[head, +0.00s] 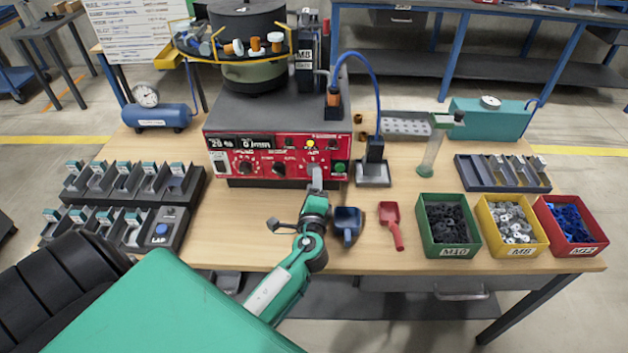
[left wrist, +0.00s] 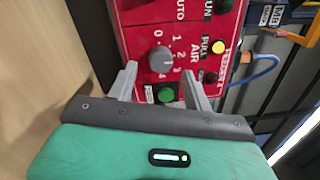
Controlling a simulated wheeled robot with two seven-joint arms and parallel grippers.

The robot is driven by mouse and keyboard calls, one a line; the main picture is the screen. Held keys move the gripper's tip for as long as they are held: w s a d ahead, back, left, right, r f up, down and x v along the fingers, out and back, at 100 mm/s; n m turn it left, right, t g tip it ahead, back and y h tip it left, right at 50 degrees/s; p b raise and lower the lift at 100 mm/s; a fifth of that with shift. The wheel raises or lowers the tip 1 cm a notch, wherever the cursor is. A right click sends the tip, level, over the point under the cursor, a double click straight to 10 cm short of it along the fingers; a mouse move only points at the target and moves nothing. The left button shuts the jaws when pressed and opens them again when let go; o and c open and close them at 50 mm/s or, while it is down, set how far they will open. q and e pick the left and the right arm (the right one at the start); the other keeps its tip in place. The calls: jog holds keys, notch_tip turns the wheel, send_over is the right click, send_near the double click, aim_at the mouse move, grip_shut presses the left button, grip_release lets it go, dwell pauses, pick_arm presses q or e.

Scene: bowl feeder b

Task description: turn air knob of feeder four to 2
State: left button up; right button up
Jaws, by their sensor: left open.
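The feeder's red control panel (head: 263,150) faces me under the dark bowl (head: 250,75). In the left wrist view the grey air knob (left wrist: 161,60) sits on the red panel, with 0 to 4 printed around it and a "FEEDER 4" label beside it. I cannot tell surely which number its pointer faces. My left gripper (head: 315,175) is at the panel's lower right and hides the knob in the head view. In the left wrist view its open fingers (left wrist: 158,71) point at the panel, one on each side of the knob, with gaps visible. My right gripper is not in view.
A green button (left wrist: 166,95) sits close to the knob between the fingers; a yellow button (left wrist: 218,47) is nearby. A blue scoop (head: 347,223) and red scoop (head: 391,222) lie right of my arm. Part bins (head: 448,250) stand farther right. Grey trays (head: 130,190) are at left.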

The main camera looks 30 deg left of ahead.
pick_arm(q)
jog(key=b+v, duration=0.2)
jog(key=v, duration=0.9)
jog(key=shift+d+b, duration=0.15)
jog(key=shift+b, duration=0.15)
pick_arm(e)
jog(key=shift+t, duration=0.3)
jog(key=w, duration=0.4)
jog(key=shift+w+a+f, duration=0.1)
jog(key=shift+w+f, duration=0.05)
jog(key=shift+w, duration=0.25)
pick_arm(q)
jog(key=shift+s, duration=0.15)
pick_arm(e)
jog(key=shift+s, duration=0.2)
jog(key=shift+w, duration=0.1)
